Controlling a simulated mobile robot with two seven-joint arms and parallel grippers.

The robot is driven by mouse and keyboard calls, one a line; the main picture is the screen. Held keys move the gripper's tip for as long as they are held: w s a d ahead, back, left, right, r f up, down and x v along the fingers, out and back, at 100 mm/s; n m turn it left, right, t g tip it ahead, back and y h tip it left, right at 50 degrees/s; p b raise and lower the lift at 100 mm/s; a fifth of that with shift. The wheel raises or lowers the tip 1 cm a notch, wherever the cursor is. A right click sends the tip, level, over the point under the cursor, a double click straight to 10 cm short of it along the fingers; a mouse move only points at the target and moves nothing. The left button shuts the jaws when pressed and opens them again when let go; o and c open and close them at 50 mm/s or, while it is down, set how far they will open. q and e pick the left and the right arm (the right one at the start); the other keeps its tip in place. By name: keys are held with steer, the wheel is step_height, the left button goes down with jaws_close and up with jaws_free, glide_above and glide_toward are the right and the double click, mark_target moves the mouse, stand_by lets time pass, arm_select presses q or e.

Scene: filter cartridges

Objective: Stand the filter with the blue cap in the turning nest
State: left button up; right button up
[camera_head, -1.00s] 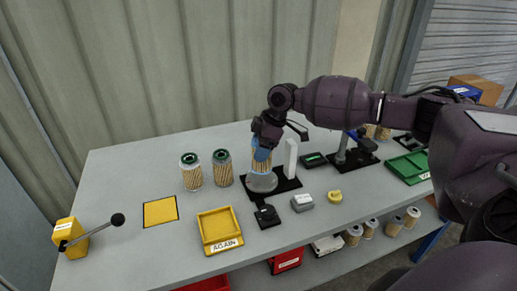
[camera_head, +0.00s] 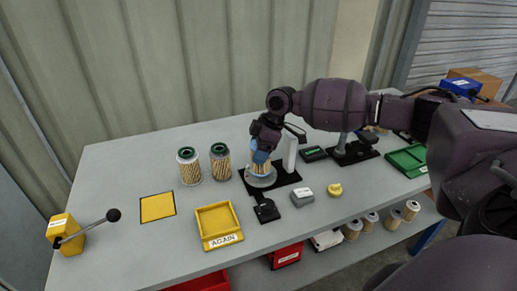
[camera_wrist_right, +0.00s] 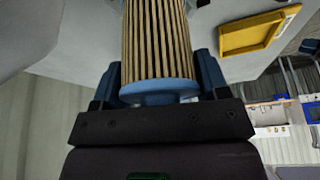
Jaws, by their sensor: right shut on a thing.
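The filter with the blue cap (camera_wrist_right: 158,90) has a pleated tan body and hangs cap-up in my right gripper (camera_head: 262,156). In the right wrist view the blue fingers of my right gripper (camera_wrist_right: 158,84) are shut on either side of the cap. In the head view the filter's pleated body (camera_head: 260,169) is upright over the grey round turning nest (camera_head: 262,181) on a black base. Its lower end is at or just above the nest; I cannot tell whether it touches. My left gripper is out of view.
Two green-capped filters (camera_head: 189,167) (camera_head: 220,162) stand left of the nest. A white post (camera_head: 290,153) rises close on its right. A yellow AGAIN tray (camera_head: 217,222), a yellow square (camera_head: 157,208) and a lever box (camera_head: 66,234) lie to the left. A green tray (camera_head: 407,160) is at right.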

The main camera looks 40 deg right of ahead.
stand_by(0.5)
steer(key=shift+f+p, duration=0.45)
steer(key=shift+f, duration=0.05)
stand_by(1.1)
steer(key=o, duration=1)
steer(key=shift+o, duration=0.4)
steer(key=shift+r, duration=0.15)
steer(key=shift+r+p, duration=0.6)
steer(key=shift+r, duration=0.2)
steer(key=shift+r, duration=0.15)
